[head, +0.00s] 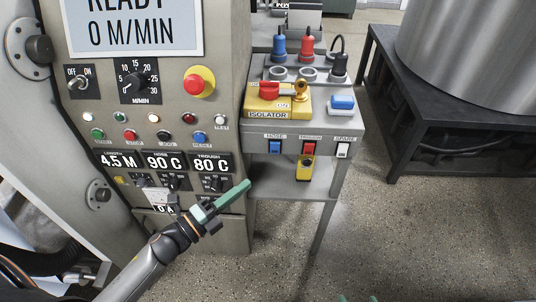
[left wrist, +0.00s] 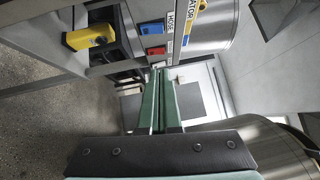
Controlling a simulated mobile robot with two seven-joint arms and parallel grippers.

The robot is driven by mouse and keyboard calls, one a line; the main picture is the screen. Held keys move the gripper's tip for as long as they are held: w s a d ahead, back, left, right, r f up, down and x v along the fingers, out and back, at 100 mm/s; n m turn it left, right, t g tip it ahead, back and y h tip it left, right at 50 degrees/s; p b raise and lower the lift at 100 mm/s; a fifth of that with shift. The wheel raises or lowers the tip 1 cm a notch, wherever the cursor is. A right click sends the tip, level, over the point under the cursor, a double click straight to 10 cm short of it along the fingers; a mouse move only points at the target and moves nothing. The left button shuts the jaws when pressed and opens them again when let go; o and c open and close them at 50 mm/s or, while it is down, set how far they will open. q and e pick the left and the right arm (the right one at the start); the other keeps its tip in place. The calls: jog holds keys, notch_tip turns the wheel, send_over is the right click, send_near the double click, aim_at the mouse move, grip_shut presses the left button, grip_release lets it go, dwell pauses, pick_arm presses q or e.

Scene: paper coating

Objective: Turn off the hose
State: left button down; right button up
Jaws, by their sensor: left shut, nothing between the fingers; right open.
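The blue switch (head: 275,147) under the HOSE label is on the front edge of the grey side table. It also shows in the left wrist view (left wrist: 152,28). Its on or off position is too small to tell. My left gripper (head: 246,185) is shut and empty, with its green fingers pointing up and right. In the head view its tips are below and left of the blue switch, apart from it. In the left wrist view the fingertips (left wrist: 158,70) appear below the switches. Two green tips of my right gripper (head: 357,298) show at the bottom edge, apart from each other.
Beside the blue switch are a red switch (head: 309,148) and a white SPARE switch (head: 343,150). A yellow box (head: 303,170) hangs below. The yellow isolator (head: 279,105) has a red handle. The machine panel (head: 222,122) stands close left.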

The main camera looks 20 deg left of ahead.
pick_arm(q)
send_near(278, 146)
jog(key=w+d, duration=0.1)
jog(key=d, duration=0.3)
jog(key=shift+w+a+r, duration=0.1)
jog(key=shift+w+a, duration=0.1)
jog(key=shift+w, duration=0.85)
jog(key=shift+w+a+r, duration=0.15)
jog(key=shift+w+a, duration=0.05)
jog(key=shift+w, duration=0.85)
jog(key=shift+w+r+p, duration=0.2)
jog(key=shift+r+p, duration=0.15)
jog(key=shift+p, duration=0.75)
jog(key=shift+f, duration=0.25)
jog(key=shift+a, duration=0.1)
pick_arm(e)
jog(key=shift+s+d+r, duration=0.25)
jog(key=shift+s+d, duration=0.2)
jog(key=shift+d, duration=0.05)
